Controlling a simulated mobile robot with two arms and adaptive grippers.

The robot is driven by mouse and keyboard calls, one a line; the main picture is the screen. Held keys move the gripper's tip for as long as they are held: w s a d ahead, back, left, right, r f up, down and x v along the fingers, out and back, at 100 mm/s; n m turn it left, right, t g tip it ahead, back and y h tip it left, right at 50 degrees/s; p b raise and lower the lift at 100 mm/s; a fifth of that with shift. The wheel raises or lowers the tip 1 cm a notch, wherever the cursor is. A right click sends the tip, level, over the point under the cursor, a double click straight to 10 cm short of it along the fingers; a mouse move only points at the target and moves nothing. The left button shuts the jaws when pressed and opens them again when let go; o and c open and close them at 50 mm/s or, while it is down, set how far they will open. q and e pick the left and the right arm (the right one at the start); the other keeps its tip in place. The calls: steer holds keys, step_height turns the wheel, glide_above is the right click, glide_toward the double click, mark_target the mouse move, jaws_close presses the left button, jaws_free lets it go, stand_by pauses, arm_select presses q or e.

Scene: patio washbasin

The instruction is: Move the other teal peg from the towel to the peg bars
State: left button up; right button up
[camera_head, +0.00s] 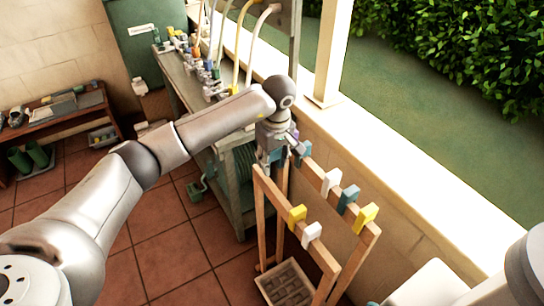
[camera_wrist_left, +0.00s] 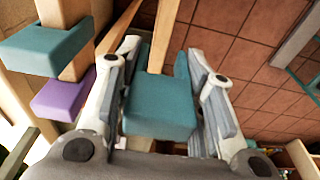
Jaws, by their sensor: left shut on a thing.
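My left gripper (camera_head: 267,162) is over the far end of the front peg bar (camera_head: 290,197). In the left wrist view its fingers (camera_wrist_left: 165,95) close on both sides of a teal peg (camera_wrist_left: 160,106). That peg lines up with a wooden bar (camera_wrist_left: 164,35); I cannot tell if it is seated on it. On the other bar are a teal peg (camera_wrist_left: 45,50) and a purple peg (camera_wrist_left: 66,95). The head view shows another teal peg (camera_head: 348,198) on the back bar (camera_head: 320,172). I cannot make out the towel. My right gripper is out of view.
The bars also carry white pegs (camera_head: 332,180) and yellow pegs (camera_head: 366,215). A crate (camera_head: 286,284) sits below the rack. A long washbasin counter (camera_head: 185,85) with taps stands behind, and a low wall (camera_head: 400,180) runs along the right. Tiled floor (camera_head: 175,255) is open at left.

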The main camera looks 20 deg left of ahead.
mark_target(272, 186)
arm_select(q)
steer(key=shift+s+f+b, duration=0.2)
steer(key=shift+f+b, duration=0.15)
steer(key=shift+f, duration=0.3)
steer(key=shift+f+b, duration=0.35)
steer(key=shift+f, duration=0.55)
steer(key=shift+w+f+b, duration=0.1)
steer(key=shift+f+b, duration=0.65)
steer(key=shift+f, duration=0.7)
steer(key=shift+f+b, duration=0.9)
steer(key=shift+f, duration=0.65)
steer(key=shift+f+b, duration=0.85)
steer(key=shift+f, duration=0.2)
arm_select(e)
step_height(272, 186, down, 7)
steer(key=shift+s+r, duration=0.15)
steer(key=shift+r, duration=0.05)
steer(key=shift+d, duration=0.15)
arm_select(q)
steer(key=o, duration=0.9)
steer(key=shift+c, duration=0.2)
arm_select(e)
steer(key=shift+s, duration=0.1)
